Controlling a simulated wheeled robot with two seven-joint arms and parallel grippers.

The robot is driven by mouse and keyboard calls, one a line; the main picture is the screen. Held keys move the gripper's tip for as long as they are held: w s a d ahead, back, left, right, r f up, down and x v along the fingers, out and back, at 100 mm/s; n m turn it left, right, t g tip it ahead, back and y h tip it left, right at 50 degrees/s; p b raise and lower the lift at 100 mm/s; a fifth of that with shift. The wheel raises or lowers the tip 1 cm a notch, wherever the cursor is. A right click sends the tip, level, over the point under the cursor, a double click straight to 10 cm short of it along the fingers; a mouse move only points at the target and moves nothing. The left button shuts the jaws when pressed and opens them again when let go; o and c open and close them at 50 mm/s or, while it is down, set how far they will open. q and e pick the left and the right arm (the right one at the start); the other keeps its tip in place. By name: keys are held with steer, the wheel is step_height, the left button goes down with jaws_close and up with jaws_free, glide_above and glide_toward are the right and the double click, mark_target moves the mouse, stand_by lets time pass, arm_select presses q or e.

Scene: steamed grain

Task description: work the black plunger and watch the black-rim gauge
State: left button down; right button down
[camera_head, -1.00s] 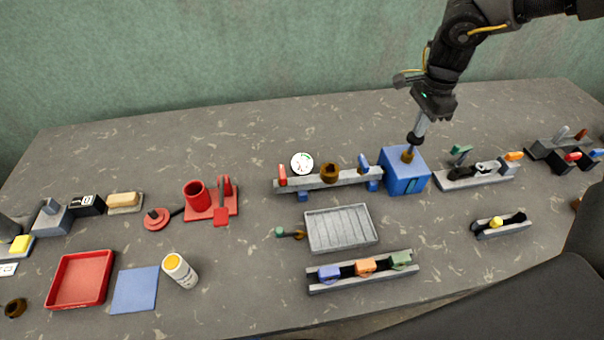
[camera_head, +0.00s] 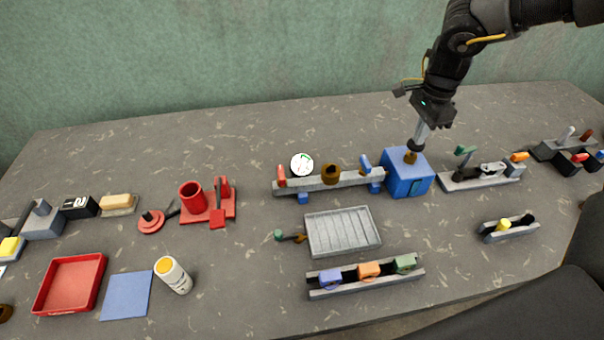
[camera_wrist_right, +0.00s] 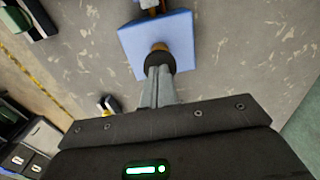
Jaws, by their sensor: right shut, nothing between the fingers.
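The black plunger knob (camera_head: 415,145) sits on a short brass stem (camera_head: 410,157) rising from the top of a blue box (camera_head: 407,181). My right gripper (camera_head: 419,135) is shut and empty, pointing down, its fingertips against the knob from above. The right wrist view shows the shut fingers (camera_wrist_right: 158,84) meeting the black knob (camera_wrist_right: 160,62) over the blue box (camera_wrist_right: 183,36). A round white gauge (camera_head: 302,165) stands behind the grey rail left of the box. Its face has a green mark; the needle and rim are too small to read. My left gripper is out of view.
The grey rail (camera_head: 348,180) carries red and blue levers and a brown ring. A grey tray (camera_head: 343,251) and a rail of coloured blocks (camera_head: 366,285) lie in front. A grey lever fixture (camera_head: 480,180) stands close right of the box.

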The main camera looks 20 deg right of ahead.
steer(key=shift+r+p, duration=1.6)
steer(key=shift+r, duration=1.8)
steer(key=shift+r, duration=0.1)
